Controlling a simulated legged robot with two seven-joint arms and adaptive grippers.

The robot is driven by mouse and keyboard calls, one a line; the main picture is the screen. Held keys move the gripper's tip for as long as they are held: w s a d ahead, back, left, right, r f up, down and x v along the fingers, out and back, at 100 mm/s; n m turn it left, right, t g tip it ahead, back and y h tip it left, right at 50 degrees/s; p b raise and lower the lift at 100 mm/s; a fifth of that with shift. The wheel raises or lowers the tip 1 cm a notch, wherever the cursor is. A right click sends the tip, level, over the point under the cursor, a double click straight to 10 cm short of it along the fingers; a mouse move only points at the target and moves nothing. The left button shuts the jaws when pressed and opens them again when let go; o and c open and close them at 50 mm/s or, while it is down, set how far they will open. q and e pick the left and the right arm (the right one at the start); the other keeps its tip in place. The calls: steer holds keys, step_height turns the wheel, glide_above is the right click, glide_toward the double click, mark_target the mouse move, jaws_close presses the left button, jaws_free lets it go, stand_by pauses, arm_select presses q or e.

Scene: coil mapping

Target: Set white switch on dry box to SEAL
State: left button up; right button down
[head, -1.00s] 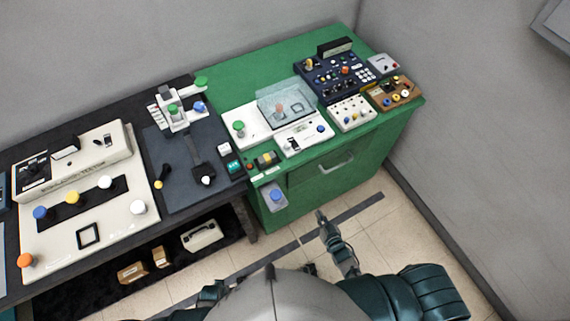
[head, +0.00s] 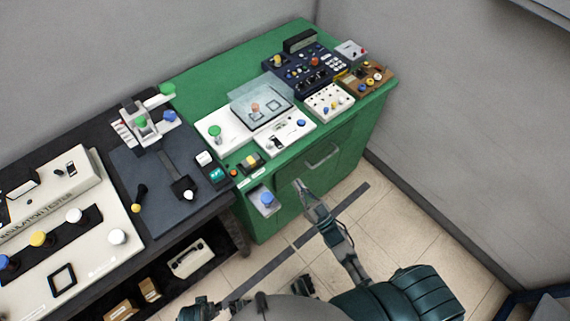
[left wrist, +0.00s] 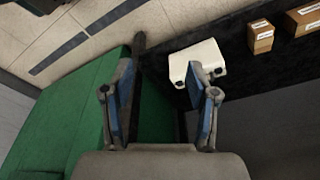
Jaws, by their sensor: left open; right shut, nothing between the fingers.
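The unit with a clear cover (head: 262,98) and white panels stands on the green cabinet; it may be the dry box. Its front white panel (head: 276,147) carries a blue knob and a small dark slot. I cannot make out a SEAL label or the white switch's setting. My right gripper (head: 299,186) is shut and empty, in front of the cabinet and below its top, apart from the panel. My left gripper (left wrist: 160,88) is open and empty in the left wrist view, with the green cabinet side to the left.
A navy control panel (head: 299,68), a white knob panel (head: 329,101) and a brown box (head: 366,79) stand on the green cabinet (head: 200,82). A dark bench with a cream tester (head: 93,258) is at left. A white case (left wrist: 200,60) and cartons lie below.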

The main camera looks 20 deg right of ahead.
mark_target(278, 158)
steer(key=x, duration=1.2)
steer(key=shift+w+d+r, duration=0.1)
steer(key=shift+w+r, duration=0.1)
steer(key=shift+w, duration=0.25)
arm_select(q)
steer(key=shift+d+f, duration=0.15)
steer(key=shift+f, duration=0.2)
arm_select(e)
steer(key=shift+w+a+r, duration=0.1)
steer(key=shift+w+a, duration=0.15)
arm_select(q)
steer(key=shift+w+d+r, duration=0.1)
steer(key=shift+d+r, duration=0.05)
steer(key=shift+d, duration=0.05)
arm_select(e)
steer(key=shift+d, duration=0.3)
